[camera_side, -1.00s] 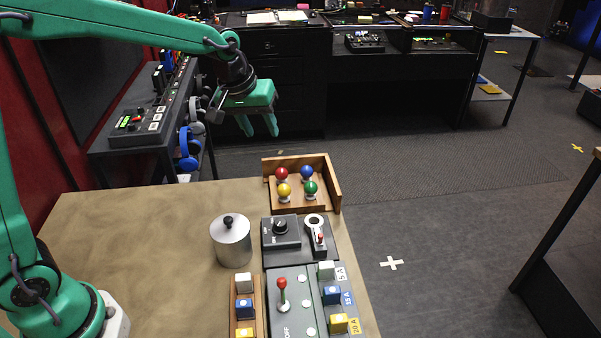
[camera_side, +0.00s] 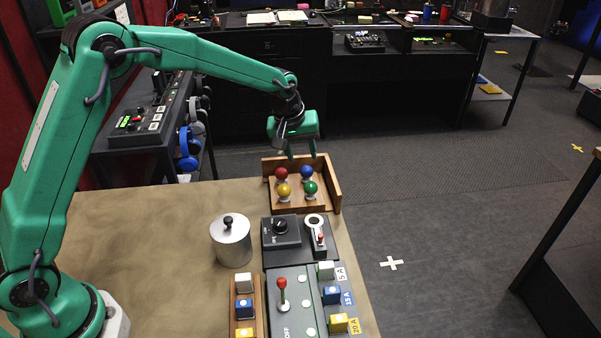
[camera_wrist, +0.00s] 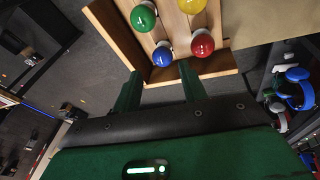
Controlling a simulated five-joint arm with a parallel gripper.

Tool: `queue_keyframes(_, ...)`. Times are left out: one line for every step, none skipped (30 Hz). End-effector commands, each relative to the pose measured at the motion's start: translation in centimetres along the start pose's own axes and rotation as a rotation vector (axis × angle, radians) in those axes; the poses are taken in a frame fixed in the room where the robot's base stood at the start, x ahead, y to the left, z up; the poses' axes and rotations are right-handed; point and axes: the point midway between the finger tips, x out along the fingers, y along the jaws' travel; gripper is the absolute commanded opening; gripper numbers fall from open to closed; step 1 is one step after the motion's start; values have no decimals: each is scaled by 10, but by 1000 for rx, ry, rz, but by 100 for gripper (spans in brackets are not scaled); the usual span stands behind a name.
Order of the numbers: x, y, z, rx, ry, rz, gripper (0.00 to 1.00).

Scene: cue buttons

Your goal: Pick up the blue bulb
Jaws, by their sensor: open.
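The blue bulb (camera_side: 307,172) stands at the back right of a wooden tray (camera_side: 330,185) that also holds a red bulb (camera_side: 281,174), a yellow bulb (camera_side: 283,190) and a green bulb (camera_side: 310,188). My gripper (camera_side: 301,154) is open and empty, fingers pointing down, just above and behind the blue bulb in the side view. In the wrist view the blue bulb (camera_wrist: 163,56) lies just beyond the gap between the fingertips of my gripper (camera_wrist: 160,76), apart from them. The red bulb (camera_wrist: 202,43) is close beside it.
The tray's raised walls stand at the back and right of the bulbs. In front are a metal canister (camera_side: 231,241), a black knob box (camera_side: 281,231) and a lever panel (camera_side: 292,300). Bare table lies left of the canister.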

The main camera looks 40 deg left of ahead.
Motion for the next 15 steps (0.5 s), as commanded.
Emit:
queue_keyframes(4, 0, 0, 0, -1, -1, 42)
queue_keyframes(6, 0, 0, 0, -1, -1, 42)
queue_keyframes(9, 0, 0, 0, -1, -1, 42)
queue_keyframes(12, 0, 0, 1, -1, -1, 42)
queue_keyframes(14, 0, 0, 1, -1, -1, 42)
queue_keyframes(18, -1, 0, 1, -1, -1, 42)
queue_keyframes(20, -1, 0, 1, -1, -1, 42)
queue_keyframes(21, -1, 0, 1, -1, -1, 42)
queue_keyframes(22, -1, 0, 1, 0, -1, 42)
queue_keyframes(23, -1, 0, 1, 0, 0, 42)
queue_keyframes(23, -1, 0, 1, 0, 0, 42)
queue_keyframes(23, 0, 0, 1, 0, 0, 42)
queue_keyframes(23, 0, 0, 1, 0, 0, 42)
queue_keyframes(24, -1, 0, 1, 0, 0, 42)
queue_keyframes(24, -1, 0, 1, 0, 0, 42)
